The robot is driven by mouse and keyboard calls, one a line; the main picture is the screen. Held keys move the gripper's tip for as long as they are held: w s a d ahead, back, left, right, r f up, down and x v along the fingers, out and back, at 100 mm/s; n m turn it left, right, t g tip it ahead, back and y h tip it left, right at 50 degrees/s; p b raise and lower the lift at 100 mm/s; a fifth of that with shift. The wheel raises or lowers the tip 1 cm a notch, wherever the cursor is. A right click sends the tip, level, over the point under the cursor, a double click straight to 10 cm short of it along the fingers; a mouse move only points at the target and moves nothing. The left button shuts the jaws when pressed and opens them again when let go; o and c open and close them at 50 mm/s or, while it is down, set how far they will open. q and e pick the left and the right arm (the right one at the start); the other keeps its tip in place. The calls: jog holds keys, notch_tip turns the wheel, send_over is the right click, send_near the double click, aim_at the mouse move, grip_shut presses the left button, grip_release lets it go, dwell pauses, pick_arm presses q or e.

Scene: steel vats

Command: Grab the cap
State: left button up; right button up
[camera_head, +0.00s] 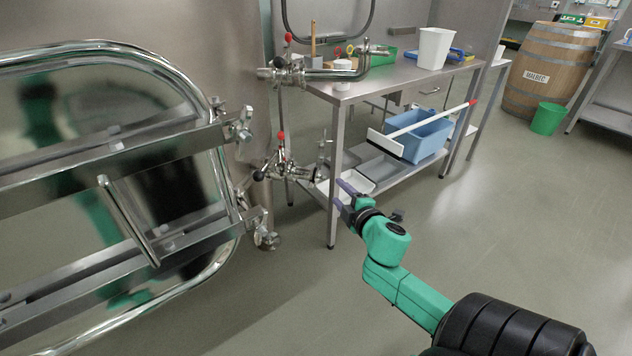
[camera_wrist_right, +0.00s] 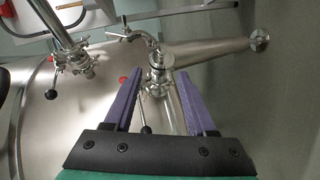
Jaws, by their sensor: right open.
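My right gripper (camera_head: 341,194) is open, with its two purple fingers at the left end of the steel table's lower shelf. In the right wrist view the open fingers (camera_wrist_right: 159,74) have a steel valve fitting (camera_wrist_right: 160,84) in line with the gap between them. The gap looks empty. A small white round piece, perhaps a cap (camera_head: 343,65), lies on the table top near its left edge. The vat's valve (camera_head: 283,165) has a red-tipped handle and stands left of the gripper. I cannot tell which piece is the cap. My left gripper is out of view.
The steel table (camera_head: 400,80) holds a white container (camera_head: 435,48) and a green tray (camera_head: 383,57). A blue tub (camera_head: 425,135) and a squeegee (camera_head: 428,119) are on its lower shelf. The vat door (camera_head: 115,150) fills the left.

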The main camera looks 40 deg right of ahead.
aim_at(325, 178)
jog(key=x, duration=0.5)
jog(key=b+x, duration=0.1)
jog(key=x, duration=0.3)
jog(key=shift+w+d+f+b, duration=0.25)
jog(key=shift+d+f+b, duration=0.05)
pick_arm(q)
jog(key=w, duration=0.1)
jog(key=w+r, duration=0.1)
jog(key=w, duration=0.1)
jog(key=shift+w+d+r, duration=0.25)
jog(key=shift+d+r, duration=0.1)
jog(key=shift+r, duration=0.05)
pick_arm(e)
jog(key=shift+s, duration=0.1)
grip_shut()
